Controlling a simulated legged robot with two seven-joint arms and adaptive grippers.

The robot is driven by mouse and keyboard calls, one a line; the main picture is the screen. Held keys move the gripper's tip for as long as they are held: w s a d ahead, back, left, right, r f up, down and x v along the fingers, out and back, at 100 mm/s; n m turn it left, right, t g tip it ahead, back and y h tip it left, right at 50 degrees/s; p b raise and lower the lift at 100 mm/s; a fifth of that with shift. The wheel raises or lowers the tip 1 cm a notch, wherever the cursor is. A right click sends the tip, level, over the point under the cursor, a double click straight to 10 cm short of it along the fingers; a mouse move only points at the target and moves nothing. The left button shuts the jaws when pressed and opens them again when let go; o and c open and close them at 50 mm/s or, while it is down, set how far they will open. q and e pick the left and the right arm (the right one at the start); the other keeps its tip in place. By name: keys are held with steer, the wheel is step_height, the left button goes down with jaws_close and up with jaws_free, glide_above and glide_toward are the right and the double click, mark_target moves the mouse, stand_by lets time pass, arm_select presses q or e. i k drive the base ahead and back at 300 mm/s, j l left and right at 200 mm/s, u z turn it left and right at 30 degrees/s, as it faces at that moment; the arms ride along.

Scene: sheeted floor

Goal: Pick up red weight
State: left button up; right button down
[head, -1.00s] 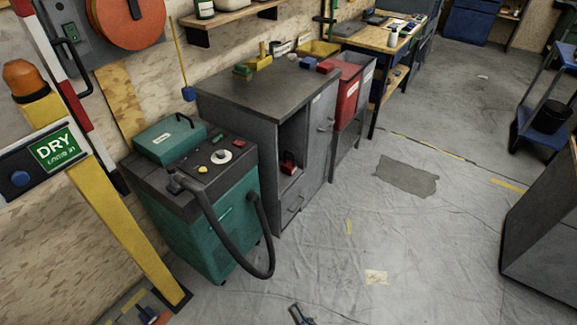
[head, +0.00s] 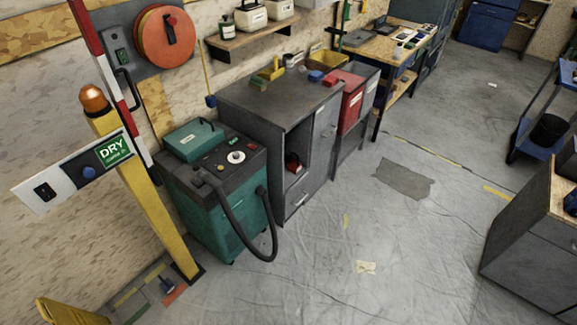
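A small red object (head: 293,164) sits in the open niche of the grey cabinet (head: 262,103). Another small red block (head: 331,80) lies on the cabinet top near its right edge, beside a blue block (head: 316,76). I cannot tell from their shapes which one is the red weight. Neither of my grippers is in view.
A teal machine (head: 217,215) with a black hose stands left of the cabinet. A yellow barrier post (head: 150,205) with a "DRY" sign is at left. A grey cabinet (head: 530,245) stands at lower right. The sheeted floor (head: 330,255) between is mostly clear.

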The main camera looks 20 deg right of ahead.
mark_target(294, 166)
steer(key=i+l, duration=0.15)
steer(key=l, duration=0.2)
steer(key=i+l, duration=0.2)
steer(key=l, duration=0.15)
steer(key=i+l, duration=0.15)
steer(key=l, duration=0.2)
steer(key=i+l, duration=0.2)
steer(key=l, duration=0.15)
steer(key=i+l, duration=0.15)
steer(key=l, duration=0.25)
steer(key=i+l, duration=0.2)
steer(key=l, duration=0.15)
